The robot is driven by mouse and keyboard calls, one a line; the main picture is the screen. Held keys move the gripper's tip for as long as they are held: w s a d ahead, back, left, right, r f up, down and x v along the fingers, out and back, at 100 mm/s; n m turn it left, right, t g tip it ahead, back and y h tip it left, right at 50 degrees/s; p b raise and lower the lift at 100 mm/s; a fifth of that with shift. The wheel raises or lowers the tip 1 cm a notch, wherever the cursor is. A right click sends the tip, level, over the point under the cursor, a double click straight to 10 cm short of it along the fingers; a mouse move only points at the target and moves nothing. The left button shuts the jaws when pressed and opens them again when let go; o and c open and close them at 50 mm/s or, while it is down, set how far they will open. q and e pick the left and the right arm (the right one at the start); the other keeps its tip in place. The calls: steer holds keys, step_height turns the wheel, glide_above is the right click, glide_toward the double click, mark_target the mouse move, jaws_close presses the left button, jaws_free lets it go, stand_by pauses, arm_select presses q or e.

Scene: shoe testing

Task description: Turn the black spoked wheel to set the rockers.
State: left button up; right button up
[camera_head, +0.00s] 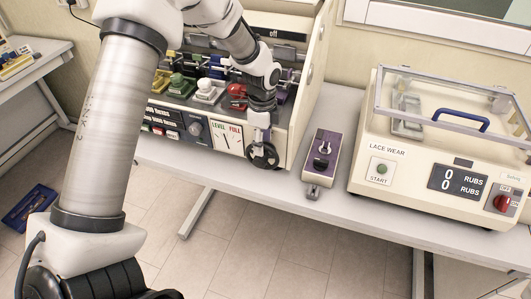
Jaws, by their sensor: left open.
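The black spoked wheel (263,157) is on the front of the cream testing machine, near its lower right corner. My left gripper (263,137) points down at the wheel from above, with its fingertips at or just in front of the wheel's upper part. It is open; I cannot tell whether the fingers touch the wheel. A row of coloured rocker units, among them a green one (177,84), a white one (206,91) and a red one (237,96), sits inside the machine behind the arm. My left arm hides part of the row. My right gripper is not in view.
A purple-topped device (323,150) stands right of the machine. Further right is the lace wear tester (433,165) with a clear lid and a 0 display. Bare table (290,185) shows in front. A blue tray (30,208) lies on the floor at left.

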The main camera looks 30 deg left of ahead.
mark_target(260, 159)
arm_select(q)
steer(key=shift+s+a+f+p, duration=0.1)
steer(key=shift+s+f+p, duration=0.2)
steer(key=shift+s+f, duration=0.25)
steer(key=shift+s+f+p, duration=0.3)
steer(key=shift+f, duration=0.35)
steer(key=f, duration=0.2)
steer(key=w+f, duration=0.1)
steer(key=shift+f+p, duration=0.35)
steer(key=shift+p, duration=0.05)
steer(key=shift+w+f, duration=0.1)
steer(key=shift+f, duration=0.05)
steer(key=shift+s, duration=0.25)
steer(key=shift+c, duration=1.4)
steer(key=shift+s+r, duration=0.1)
steer(key=shift+r, duration=0.1)
steer(key=c, duration=0.6)
steer(key=shift+f, duration=0.15)
steer(key=shift+c, duration=0.5)
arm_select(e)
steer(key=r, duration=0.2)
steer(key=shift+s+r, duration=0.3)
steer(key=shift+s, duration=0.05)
